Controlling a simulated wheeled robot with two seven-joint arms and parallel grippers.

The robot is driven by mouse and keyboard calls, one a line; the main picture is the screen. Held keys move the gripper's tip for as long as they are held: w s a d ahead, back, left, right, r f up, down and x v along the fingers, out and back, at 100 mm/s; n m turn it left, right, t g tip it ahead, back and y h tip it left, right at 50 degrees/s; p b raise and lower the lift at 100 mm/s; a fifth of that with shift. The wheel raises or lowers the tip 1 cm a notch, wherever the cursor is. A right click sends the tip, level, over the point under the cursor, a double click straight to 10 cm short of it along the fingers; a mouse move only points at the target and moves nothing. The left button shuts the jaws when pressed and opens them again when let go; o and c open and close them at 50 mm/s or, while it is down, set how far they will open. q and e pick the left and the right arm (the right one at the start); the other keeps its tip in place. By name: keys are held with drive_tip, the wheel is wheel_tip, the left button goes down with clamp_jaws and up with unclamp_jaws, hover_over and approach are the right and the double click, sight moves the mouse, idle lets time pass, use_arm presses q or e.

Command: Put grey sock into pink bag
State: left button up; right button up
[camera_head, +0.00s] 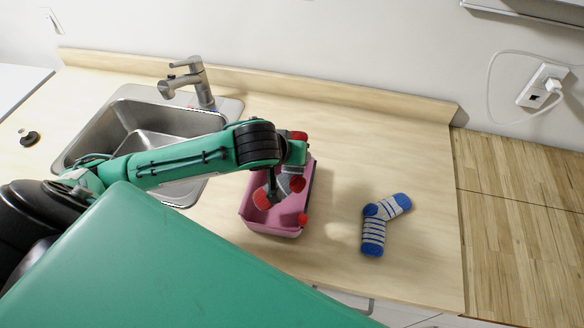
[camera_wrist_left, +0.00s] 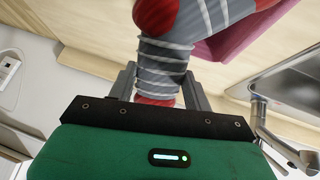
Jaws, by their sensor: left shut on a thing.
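The grey sock (camera_wrist_left: 165,65), striped with red parts, is gripped between the fingers of my left gripper (camera_wrist_left: 158,85) in the left wrist view. In the head view the sock (camera_head: 285,185) hangs under the wrist, over the pink bag (camera_head: 262,222), a pink open-topped container on the counter. The sock's red end lies within the bag's outline; I cannot tell whether it touches the inside. The arm hides part of the bag and sock. The bag's pink side also shows behind the sock in the left wrist view (camera_wrist_left: 232,38). My right gripper is not in view.
A blue and white striped sock (camera_head: 376,222) lies on the counter (camera_head: 410,265) to the right of the bag. A small red item (camera_head: 303,219) is at the bag's right edge. A steel sink (camera_head: 120,112) with a tap (camera_head: 197,82) is at left. The counter's right part is mostly clear.

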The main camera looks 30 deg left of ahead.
sight(288, 171)
use_arm(q)
drive_tip(key=shift+f, duration=0.65)
wheel_tip(288, 171, down, 5)
drive_tip(key=shift+s+p, duration=0.1)
drive_tip(key=shift+p, duration=0.35)
drive_tip(key=o, duration=0.8)
drive_tip(key=shift+f, duration=0.1)
